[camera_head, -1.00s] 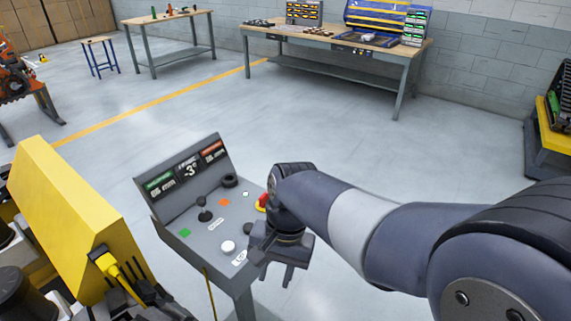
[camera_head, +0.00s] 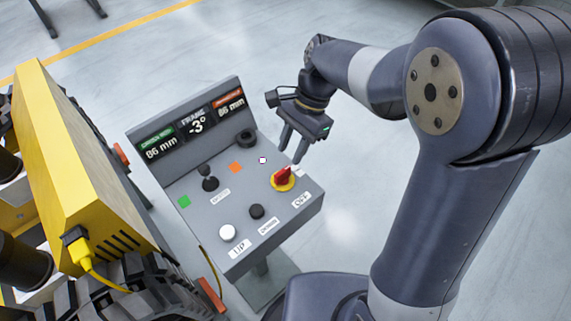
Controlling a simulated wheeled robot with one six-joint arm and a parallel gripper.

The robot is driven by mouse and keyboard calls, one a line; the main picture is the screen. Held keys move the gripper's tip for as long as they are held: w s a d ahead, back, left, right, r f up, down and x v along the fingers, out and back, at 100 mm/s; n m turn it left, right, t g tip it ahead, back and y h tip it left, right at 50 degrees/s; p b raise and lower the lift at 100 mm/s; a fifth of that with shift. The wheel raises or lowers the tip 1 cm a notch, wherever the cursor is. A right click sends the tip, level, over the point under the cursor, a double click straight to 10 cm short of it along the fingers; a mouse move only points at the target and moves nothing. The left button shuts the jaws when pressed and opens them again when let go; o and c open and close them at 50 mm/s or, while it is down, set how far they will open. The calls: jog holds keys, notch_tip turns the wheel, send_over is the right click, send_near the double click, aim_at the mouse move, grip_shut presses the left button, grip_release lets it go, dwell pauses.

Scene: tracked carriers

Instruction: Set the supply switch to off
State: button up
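The switch that looks like the supply switch is a red rotary knob (camera_head: 282,175) on a yellow round base, at the right side of the grey sloped control panel (camera_head: 205,230). A white label reading OFF (camera_head: 300,201) sits just below it. I cannot tell for certain which position the knob points to. My gripper (camera_head: 291,156) is open and empty, its two fingers pointing down with a gap between them. The fingertips are just behind the red knob in the picture and seem apart from it.
The panel also carries a joystick (camera_head: 209,181), a black knob (camera_head: 246,138), a white button (camera_head: 228,232) and a black button (camera_head: 256,211). A display (camera_head: 196,126) stands at its back. A yellow tracked machine (camera_head: 75,165) is close on the left.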

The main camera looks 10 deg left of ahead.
aim_at(283, 171)
jog(key=x, duration=0.7)
jog(key=shift+f, duration=0.25)
jog(key=shift+c, duration=0.4)
grip_shut()
